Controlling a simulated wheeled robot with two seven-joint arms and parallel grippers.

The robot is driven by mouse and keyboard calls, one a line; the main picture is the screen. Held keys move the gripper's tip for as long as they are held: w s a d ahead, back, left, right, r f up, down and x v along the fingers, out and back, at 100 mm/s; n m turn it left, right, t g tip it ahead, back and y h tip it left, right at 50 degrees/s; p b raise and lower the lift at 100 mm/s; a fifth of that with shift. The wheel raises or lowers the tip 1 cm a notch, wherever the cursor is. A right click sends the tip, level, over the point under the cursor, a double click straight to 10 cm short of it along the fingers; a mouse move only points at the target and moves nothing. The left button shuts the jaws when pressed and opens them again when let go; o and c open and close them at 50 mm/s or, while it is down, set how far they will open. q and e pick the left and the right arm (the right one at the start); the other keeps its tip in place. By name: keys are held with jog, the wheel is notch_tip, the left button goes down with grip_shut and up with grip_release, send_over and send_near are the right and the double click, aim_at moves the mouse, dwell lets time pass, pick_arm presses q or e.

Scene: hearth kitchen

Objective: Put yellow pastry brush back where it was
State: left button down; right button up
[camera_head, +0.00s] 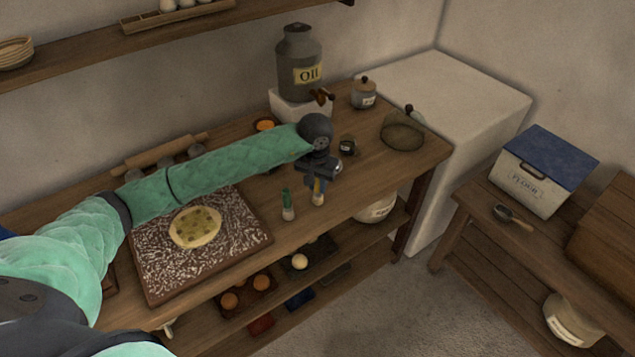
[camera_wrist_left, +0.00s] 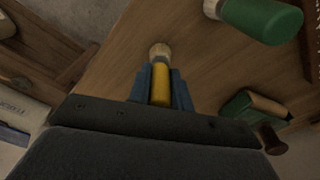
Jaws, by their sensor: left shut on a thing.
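The yellow pastry brush (camera_wrist_left: 161,88) is between the blue-grey fingers of my left gripper (camera_wrist_left: 161,92) in the left wrist view. My left gripper is shut on its yellow part, and a pale round end sticks out past the fingers. In the head view the brush (camera_head: 318,196) hangs upright below my left gripper (camera_head: 319,184), at the front of the wooden worktop (camera_head: 350,193). I cannot tell whether its lower end touches the wood. A green brush (camera_head: 287,205) stands just left of it, and also shows in the left wrist view (camera_wrist_left: 262,18). My right gripper is not in view.
A floured board (camera_head: 147,282) with a round of dough (camera_head: 196,228) lies to the left. An oil can (camera_head: 299,62), a small lidded jar (camera_head: 363,93) and a sieve (camera_head: 403,137) stand behind and right. The worktop's front edge is close to the brushes.

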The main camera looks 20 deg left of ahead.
pick_arm(q)
jog(key=shift+f, duration=0.1)
jog(key=c, duration=1.3)
grip_release()
jog(key=shift+o, duration=0.2)
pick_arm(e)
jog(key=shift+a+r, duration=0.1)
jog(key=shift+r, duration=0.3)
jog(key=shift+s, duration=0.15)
pick_arm(q)
jog(key=shift+r, duration=0.2)
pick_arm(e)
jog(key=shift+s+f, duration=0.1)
